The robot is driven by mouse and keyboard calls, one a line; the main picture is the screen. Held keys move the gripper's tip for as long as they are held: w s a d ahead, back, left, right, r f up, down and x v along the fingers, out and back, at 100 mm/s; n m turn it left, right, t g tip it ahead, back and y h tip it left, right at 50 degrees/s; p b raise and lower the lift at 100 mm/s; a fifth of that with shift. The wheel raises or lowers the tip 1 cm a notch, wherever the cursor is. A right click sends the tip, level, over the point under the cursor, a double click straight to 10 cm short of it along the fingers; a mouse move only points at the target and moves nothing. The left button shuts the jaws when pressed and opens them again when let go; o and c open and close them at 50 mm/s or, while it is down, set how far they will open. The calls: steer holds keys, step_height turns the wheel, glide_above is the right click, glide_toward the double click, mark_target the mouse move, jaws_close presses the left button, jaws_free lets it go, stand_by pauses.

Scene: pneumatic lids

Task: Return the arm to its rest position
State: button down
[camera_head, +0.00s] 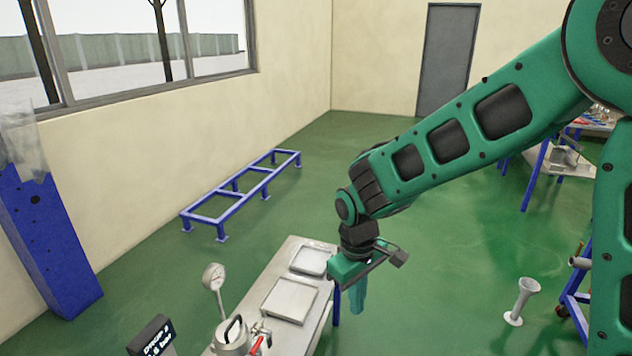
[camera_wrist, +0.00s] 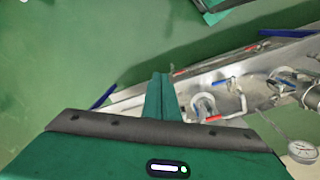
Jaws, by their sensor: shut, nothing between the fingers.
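My gripper (camera_head: 357,296) hangs at the end of my green arm in the head view, fingers pointing down, just right of the metal bench's edge. Its fingers are together with nothing between them. In the wrist view my gripper's fingers (camera_wrist: 160,98) also show closed, with floor and part of the bench behind them. My arm is stretched out from the right side of the head view, bent down at the wrist. It touches nothing that I can see.
The metal bench (camera_head: 322,325) carries two shallow trays (camera_head: 291,300), a lidded vessel (camera_head: 232,338) and a gauge (camera_head: 214,278). A blue frame (camera_head: 240,192) stands by the wall. A grey funnel-shaped stand (camera_head: 523,300) is at right. The green floor between is clear.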

steer(key=s+d+r+m, duration=0.3)
steer(key=d, duration=0.5)
steer(key=s+d+r+m, duration=0.2)
steer(key=d, duration=0.5)
steer(key=s+d+r+m, duration=0.3)
steer(key=d, duration=0.5)
steer(key=s+d+r+m, duration=0.1)
steer(key=s+d+m, duration=0.5)
steer(key=s, duration=0.8)
steer(key=d, duration=0.3)
steer(key=shift+s+r+y, duration=0.25)
steer(key=shift+r+y, duration=0.15)
steer(key=shift+w+f, duration=0.25)
steer(key=shift+w, duration=0.4)
